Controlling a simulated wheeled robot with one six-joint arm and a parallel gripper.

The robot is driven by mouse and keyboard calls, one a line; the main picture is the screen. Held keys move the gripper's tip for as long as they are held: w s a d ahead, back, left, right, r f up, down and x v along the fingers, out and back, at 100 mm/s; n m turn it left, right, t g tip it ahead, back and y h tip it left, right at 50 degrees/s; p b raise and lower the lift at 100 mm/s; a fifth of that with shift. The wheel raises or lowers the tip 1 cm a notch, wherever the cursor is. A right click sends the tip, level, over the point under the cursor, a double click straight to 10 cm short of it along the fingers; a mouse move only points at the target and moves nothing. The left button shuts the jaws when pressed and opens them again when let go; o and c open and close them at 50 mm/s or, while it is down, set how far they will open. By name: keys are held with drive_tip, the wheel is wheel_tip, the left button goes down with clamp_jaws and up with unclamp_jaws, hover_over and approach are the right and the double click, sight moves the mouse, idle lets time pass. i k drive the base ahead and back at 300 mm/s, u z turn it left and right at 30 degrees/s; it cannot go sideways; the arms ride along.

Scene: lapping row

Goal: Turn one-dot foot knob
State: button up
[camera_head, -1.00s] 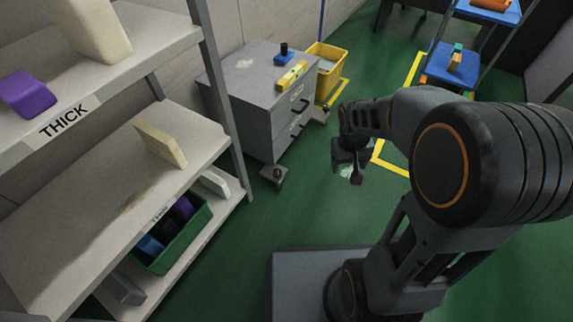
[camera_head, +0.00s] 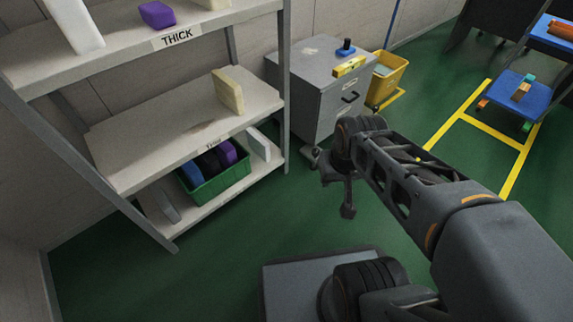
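No foot knob with one dot can be made out in this view. The grey drawer cabinet (camera_head: 318,98) stands against the wall, behind and left of my wrist. A small grey foot or caster (camera_head: 311,154) shows at its lower front corner, too small for any dots to be read. My gripper (camera_head: 347,211) hangs pointing down over the green floor, in front of the cabinet and apart from it. Its fingers are dark and small here, so I cannot tell whether they are open or shut. My forearm hides part of the floor right of the cabinet.
A shelf rack (camera_head: 286,90) on the left holds coloured blocks and a green bin (camera_head: 222,184). A yellow bin (camera_head: 388,78) stands right of the cabinet. A blue-shelved trolley (camera_head: 520,100) is at the right. Green floor is open between rack and arm.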

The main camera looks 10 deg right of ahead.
sight(316, 152)
drive_tip(key=z, duration=0.5)
drive_tip(key=i, duration=1.1)
drive_tip(key=u, duration=0.8)
